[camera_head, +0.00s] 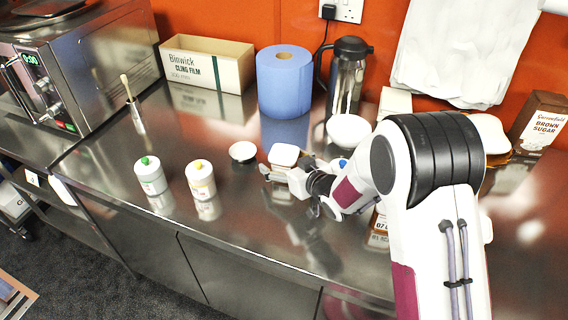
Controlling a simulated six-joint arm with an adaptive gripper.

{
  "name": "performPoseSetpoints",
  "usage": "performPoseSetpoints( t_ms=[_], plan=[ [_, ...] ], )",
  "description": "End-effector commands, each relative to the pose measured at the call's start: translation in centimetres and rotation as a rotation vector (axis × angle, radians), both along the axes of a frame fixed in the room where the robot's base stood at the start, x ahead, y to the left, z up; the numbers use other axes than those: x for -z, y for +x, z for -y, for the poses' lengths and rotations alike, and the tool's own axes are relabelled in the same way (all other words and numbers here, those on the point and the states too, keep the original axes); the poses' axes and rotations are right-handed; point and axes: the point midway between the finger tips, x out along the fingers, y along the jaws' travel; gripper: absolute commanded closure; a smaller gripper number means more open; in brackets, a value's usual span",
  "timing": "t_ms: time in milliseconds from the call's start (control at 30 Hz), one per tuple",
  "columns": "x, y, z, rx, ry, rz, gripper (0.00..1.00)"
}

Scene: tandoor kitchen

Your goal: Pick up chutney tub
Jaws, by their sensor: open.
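No label reading chutney is legible, so I cannot tell for sure which container is the chutney tub. A small white square tub (284,155) stands on the steel counter, right by my gripper (268,175). My gripper is open, low over the counter at the tub's near side; whether it touches the tub is unclear. Two white cylindrical containers stand to the left, one with a green top (150,176) and one with a yellow top (201,180). My arm hides part of the counter on the right.
A small white bowl (243,152) sits left of the square tub. Behind are a blue paper roll (285,82), a cling film box (207,66), a steel flask (347,75) and a larger white bowl (348,131). A brown sugar box (540,122) stands right. The counter's left front is clear.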

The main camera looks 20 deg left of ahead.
Motion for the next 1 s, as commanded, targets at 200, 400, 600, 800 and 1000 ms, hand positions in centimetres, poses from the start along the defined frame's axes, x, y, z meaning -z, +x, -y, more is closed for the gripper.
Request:
performPoseSetpoints(
  t_ms=[200,400,600,800,1000],
  plan=[
    [-0.01,-0.01,0.01,0.000,0.000,0.000,0.24],
    [-0.01,-0.02,0.02,0.000,0.000,0.000,0.45],
    [-0.13,0.03,0.00,0.000,0.002,0.002,0.76],
    [-0.15,0.03,0.00,0.000,0.002,0.003,0.76],
    [-0.76,0.04,-0.03,0.000,0.003,0.003,0.76]
  ],
)
